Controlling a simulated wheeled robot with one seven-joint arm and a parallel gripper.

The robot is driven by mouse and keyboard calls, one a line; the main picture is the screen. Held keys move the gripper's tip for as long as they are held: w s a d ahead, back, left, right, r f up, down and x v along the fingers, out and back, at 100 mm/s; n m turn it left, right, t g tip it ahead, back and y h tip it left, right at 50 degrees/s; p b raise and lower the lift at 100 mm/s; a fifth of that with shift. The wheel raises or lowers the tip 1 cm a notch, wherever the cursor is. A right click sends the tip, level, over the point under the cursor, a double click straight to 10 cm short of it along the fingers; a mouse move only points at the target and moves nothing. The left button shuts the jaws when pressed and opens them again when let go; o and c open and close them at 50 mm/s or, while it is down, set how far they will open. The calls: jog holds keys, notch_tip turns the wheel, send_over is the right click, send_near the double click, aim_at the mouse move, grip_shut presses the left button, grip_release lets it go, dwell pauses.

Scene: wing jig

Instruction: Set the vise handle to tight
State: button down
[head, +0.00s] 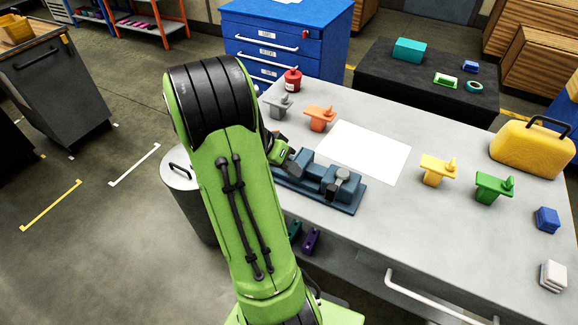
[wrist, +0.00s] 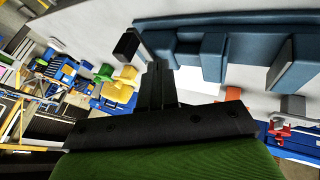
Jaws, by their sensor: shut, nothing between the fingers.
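The blue-grey vise (head: 318,187) stands on the grey table near its front edge. My gripper (head: 300,157) is over the vise's left part, to the left of the handle. In the wrist view its fingers (wrist: 158,72) are together and empty. The picture does not show whether they touch the vise. My arm hides the vise's left end.
A white sheet (head: 365,152) lies behind the vise. Grey (head: 279,106), orange (head: 320,117), yellow (head: 437,170) and green (head: 494,187) pieces stand around it.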

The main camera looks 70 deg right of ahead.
jog(key=s+d+f+b, duration=0.1)
jog(key=s+f, duration=0.3)
jog(key=s, duration=0.2)
jog(key=shift+s+d, duration=0.15)
dwell(0.3)
